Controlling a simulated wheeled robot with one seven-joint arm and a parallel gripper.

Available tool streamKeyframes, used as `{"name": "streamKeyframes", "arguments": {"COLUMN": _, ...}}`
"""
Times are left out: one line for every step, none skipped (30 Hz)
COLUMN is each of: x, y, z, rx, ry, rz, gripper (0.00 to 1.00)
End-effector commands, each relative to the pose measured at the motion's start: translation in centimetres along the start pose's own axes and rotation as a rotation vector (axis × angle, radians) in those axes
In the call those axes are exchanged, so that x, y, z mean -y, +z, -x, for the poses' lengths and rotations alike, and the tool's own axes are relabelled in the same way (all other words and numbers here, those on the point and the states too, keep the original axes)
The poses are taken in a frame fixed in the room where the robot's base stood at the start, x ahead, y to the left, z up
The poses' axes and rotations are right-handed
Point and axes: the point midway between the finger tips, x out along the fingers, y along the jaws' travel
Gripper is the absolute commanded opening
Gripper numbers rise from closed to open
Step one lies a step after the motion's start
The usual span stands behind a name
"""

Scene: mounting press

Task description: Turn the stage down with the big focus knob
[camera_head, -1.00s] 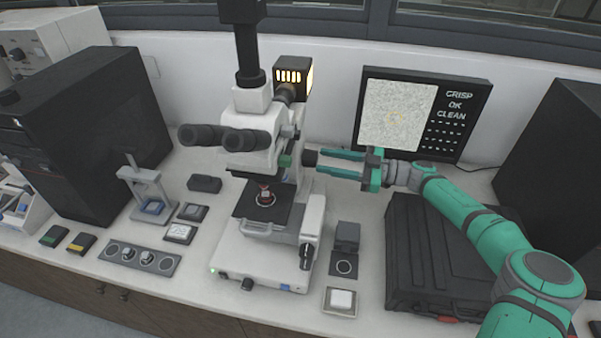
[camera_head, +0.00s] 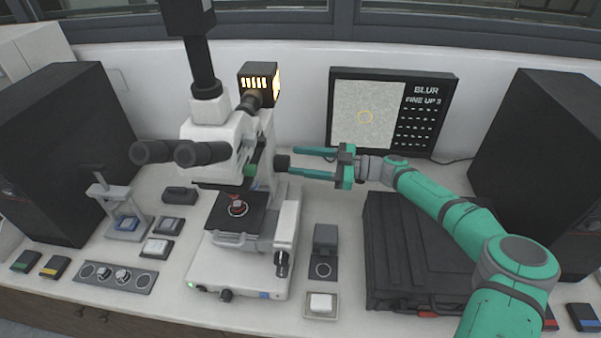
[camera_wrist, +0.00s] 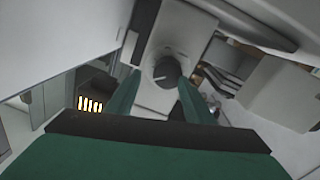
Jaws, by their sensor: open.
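The microscope (camera_head: 210,135) stands on the bench in the head view. Its black stage (camera_head: 254,212) carries a small red-and-white sample (camera_head: 237,207). A black knob (camera_head: 282,162) sticks out from the microscope's upper right side; it also shows in the wrist view (camera_wrist: 167,70). Another dark knob (camera_head: 282,262) sits low on the base's right side. I cannot tell which is the big focus knob. My gripper (camera_head: 298,162) is open at the upper knob's right, with one finger to either side of its line. In the wrist view the knob appears between the fingertips, with gaps beside it.
The monitor (camera_head: 365,117) behind my gripper reads "BLUR" and "FINE UP 3". A black case (camera_head: 400,250) lies below my arm. A small dark block (camera_head: 325,238) and a white-topped tray (camera_head: 320,305) stand right of the base. A lit lamp housing (camera_head: 258,83) is behind the microscope.

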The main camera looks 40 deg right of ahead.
Motion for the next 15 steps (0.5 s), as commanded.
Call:
{"name": "streamKeyframes", "arguments": {"x": 1.6, "y": 0.5, "z": -2.6, "rx": -0.006, "ry": -0.044, "rz": -0.008, "gripper": 0.58}}
{"name": "streamKeyframes", "arguments": {"x": -4.0, "y": 1.7, "z": -0.7, "rx": 0.003, "ry": -0.058, "rz": -0.001, "gripper": 0.58}}
{"name": "streamKeyframes", "arguments": {"x": -3.1, "y": 1.5, "z": -0.8, "rx": 0.005, "ry": -0.049, "rz": 0.000, "gripper": 0.58}}
{"name": "streamKeyframes", "arguments": {"x": -2.4, "y": 1.2, "z": -1.0, "rx": 0.009, "ry": -0.040, "rz": 0.001, "gripper": 0.58}}
{"name": "streamKeyframes", "arguments": {"x": -1.6, "y": 1.0, "z": -1.1, "rx": 0.011, "ry": -0.032, "rz": 0.002, "gripper": 0.58}}
{"name": "streamKeyframes", "arguments": {"x": -1.0, "y": 0.8, "z": -0.9, "rx": 0.013, "ry": -0.022, "rz": 0.002, "gripper": 0.58}}
{"name": "streamKeyframes", "arguments": {"x": -0.6, "y": 0.6, "z": -0.7, "rx": 0.013, "ry": -0.017, "rz": 0.003, "gripper": 0.54}}
{"name": "streamKeyframes", "arguments": {"x": -0.4, "y": 0.5, "z": -0.5, "rx": 0.012, "ry": -0.013, "rz": 0.003, "gripper": 0.52}}
{"name": "streamKeyframes", "arguments": {"x": -0.1, "y": 0.3, "z": -0.1, "rx": 0.009, "ry": -0.012, "rz": 0.002, "gripper": 0.49}}
{"name": "streamKeyframes", "arguments": {"x": 0.0, "y": 0.2, "z": 0.0, "rx": 0.006, "ry": -0.012, "rz": 0.002, "gripper": 0.49}}
{"name": "streamKeyframes", "arguments": {"x": 0.1, "y": 0.2, "z": 0.2, "rx": 0.004, "ry": -0.013, "rz": 0.001, "gripper": 0.58}}
{"name": "streamKeyframes", "arguments": {"x": 0.2, "y": 0.1, "z": 0.3, "rx": 0.001, "ry": -0.015, "rz": 0.001, "gripper": 0.58}}
{"name": "streamKeyframes", "arguments": {"x": 0.3, "y": 0.1, "z": 0.5, "rx": 0.000, "ry": -0.015, "rz": 0.001, "gripper": 0.58}}
{"name": "streamKeyframes", "arguments": {"x": 0.3, "y": 0.1, "z": 0.8, "rx": -0.001, "ry": -0.013, "rz": 0.001, "gripper": 0.58}}
{"name": "streamKeyframes", "arguments": {"x": 0.3, "y": 0.1, "z": 1.2, "rx": 0.000, "ry": -0.010, "rz": 0.000, "gripper": 0.58}}
